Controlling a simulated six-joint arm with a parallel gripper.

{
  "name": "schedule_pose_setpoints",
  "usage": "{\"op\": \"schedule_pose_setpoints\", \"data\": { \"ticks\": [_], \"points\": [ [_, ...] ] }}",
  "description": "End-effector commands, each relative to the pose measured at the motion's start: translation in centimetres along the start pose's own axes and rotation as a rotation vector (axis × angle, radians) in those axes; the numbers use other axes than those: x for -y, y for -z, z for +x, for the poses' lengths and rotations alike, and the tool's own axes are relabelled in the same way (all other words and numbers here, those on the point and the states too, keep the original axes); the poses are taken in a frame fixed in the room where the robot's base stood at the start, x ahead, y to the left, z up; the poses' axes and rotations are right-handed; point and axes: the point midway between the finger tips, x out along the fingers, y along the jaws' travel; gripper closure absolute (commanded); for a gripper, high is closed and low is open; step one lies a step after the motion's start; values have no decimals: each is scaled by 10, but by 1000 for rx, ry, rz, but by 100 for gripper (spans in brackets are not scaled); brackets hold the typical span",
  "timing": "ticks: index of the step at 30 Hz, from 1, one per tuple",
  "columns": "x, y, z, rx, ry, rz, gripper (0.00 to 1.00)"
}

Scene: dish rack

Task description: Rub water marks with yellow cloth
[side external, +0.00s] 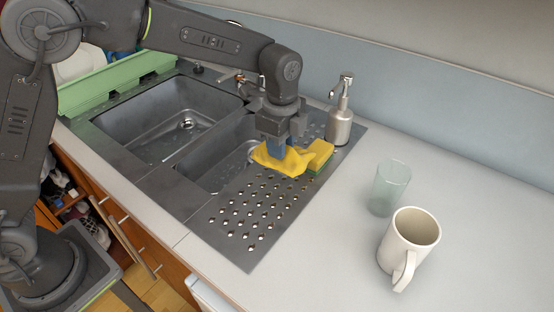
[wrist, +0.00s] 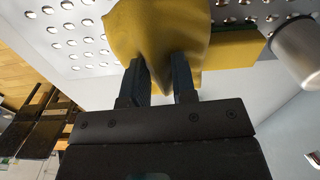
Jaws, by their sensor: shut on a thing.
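The yellow cloth (side external: 283,161) is bunched between the fingers of my gripper (side external: 280,146), at the sink-side edge of the perforated metal drainboard (side external: 247,222). In the wrist view the cloth (wrist: 155,35) hangs over the fingertips of my gripper (wrist: 163,75). My gripper points down and is shut on the cloth. The cloth appears at or just above the drainboard; contact cannot be told for sure. No water marks can be clearly picked out on the metal.
A yellow sponge (side external: 320,155) with a green side lies right beside the cloth. A metal soap dispenser (side external: 340,124) stands behind it. A glass (side external: 390,188) and a cream mug (side external: 407,244) stand on the counter at right. Two sink basins (side external: 165,118) lie left; a green rack (side external: 115,84) is beyond.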

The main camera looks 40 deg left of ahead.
Motion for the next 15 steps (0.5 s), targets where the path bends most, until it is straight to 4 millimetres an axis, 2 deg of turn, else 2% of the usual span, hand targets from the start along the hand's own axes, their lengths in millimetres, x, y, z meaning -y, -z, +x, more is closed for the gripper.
{"op": "schedule_pose_setpoints", "data": {
  "ticks": [3,15],
  "points": [
    [7,-3,0,0,0,-1,94],
    [6,-2,7,1,-2,1,94]
  ]
}}
